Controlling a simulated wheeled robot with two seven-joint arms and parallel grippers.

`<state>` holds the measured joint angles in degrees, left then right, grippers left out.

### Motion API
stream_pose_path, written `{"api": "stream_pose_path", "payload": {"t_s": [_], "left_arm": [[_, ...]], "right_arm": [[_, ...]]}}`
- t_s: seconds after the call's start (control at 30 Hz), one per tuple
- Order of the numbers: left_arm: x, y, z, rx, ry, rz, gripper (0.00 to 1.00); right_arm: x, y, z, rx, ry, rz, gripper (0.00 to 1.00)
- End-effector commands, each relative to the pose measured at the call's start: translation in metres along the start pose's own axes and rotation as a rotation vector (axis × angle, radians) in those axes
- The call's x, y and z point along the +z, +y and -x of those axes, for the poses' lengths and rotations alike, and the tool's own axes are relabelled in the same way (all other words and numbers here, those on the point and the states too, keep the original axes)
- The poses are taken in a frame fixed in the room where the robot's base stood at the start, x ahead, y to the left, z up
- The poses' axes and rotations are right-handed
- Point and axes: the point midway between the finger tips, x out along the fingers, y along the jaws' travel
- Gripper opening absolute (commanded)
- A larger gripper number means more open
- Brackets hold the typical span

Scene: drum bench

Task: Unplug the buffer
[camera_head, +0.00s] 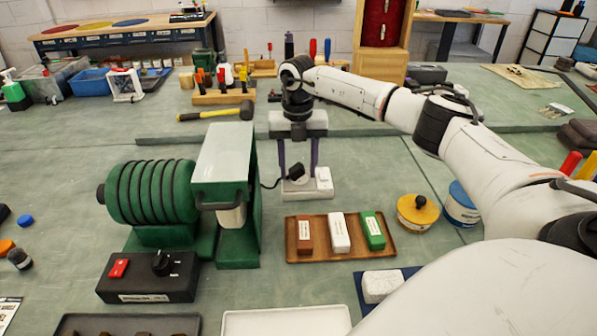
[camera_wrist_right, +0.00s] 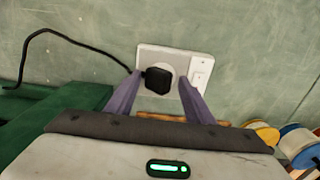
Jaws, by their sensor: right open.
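The buffer (camera_head: 178,200) is a green machine with a ribbed drum, on the left of the bench in the head view. Its black cord runs to a black plug (camera_head: 296,171), which also shows in the right wrist view (camera_wrist_right: 158,79). The plug sits at the white socket plate (camera_head: 318,187), whose switch is beside it in the wrist view (camera_wrist_right: 201,78). My right gripper (camera_head: 299,166) is open, its purple fingers on either side of the plug and short of the plate in the wrist view. Whether they touch the plug cannot be told. My left gripper is not in view.
A control box (camera_head: 148,277) with a red switch stands in front of the buffer. A wooden tray (camera_head: 340,253) with three bars lies in front of the socket. Yellow (camera_head: 417,211) and blue (camera_head: 459,209) tins stand to its right. A hammer (camera_head: 216,114) lies behind.

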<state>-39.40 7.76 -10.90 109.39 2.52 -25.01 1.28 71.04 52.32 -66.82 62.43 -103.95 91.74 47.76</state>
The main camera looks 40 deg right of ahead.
Motion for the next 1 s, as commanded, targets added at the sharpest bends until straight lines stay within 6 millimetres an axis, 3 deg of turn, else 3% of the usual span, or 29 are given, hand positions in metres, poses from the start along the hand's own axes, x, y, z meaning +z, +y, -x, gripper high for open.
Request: {"api": "stream_pose_path", "payload": {"t_s": [1.0], "left_arm": [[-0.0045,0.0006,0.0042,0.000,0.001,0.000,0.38]], "right_arm": [[-0.0016,0.0065,-0.0023,0.002,0.003,0.004,0.50]]}}
